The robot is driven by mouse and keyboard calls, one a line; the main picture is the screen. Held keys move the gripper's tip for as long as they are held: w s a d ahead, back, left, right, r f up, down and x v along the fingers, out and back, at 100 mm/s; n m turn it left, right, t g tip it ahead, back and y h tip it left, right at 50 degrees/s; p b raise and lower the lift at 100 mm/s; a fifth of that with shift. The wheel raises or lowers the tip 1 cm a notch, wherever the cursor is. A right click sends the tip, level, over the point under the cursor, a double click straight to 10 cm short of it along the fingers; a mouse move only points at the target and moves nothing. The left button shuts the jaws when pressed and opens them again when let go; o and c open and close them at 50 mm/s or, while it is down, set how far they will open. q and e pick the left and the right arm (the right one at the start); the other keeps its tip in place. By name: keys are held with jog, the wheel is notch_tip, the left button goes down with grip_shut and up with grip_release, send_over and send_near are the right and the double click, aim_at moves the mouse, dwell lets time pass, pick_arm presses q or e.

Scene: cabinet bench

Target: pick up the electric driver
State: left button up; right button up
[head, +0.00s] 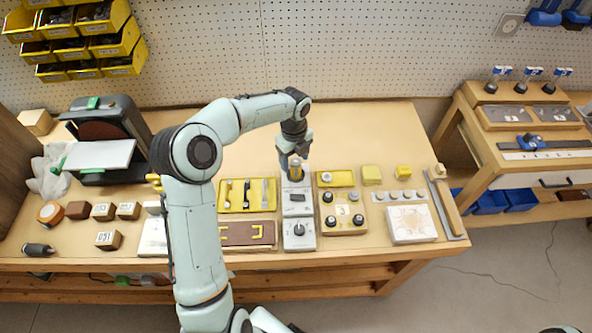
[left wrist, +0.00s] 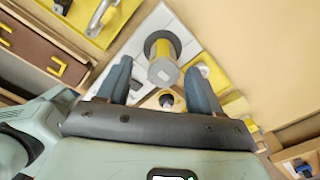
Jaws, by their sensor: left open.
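The electric driver, as I take it, is a short yellow and grey cylinder (head: 295,168) standing at the back of a white and grey panel in the middle of the bench. In the left wrist view it shows as a grey end with a yellow band and a dark ring (left wrist: 163,58). My left gripper (head: 294,155) is above it, pointing down, and partly hides it. In the left wrist view the open fingers (left wrist: 158,82) stand apart on either side of its near end. I cannot tell whether they touch it. My right gripper is not in view.
A yellow tray with tools (head: 232,207) lies left of the panel (head: 298,226). A knob block (head: 343,224) and a small yellow tray (head: 336,179) are to its right. A sander (head: 105,150) stands at the left. The bench behind, near the pegboard, is clear.

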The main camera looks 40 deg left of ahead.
aim_at(295, 168)
pick_arm(q)
jog(key=shift+w+f, duration=0.15)
jog(key=shift+f, duration=1.2)
jog(key=shift+w+f, duration=0.1)
jog(key=shift+f, duration=1.2)
grip_shut()
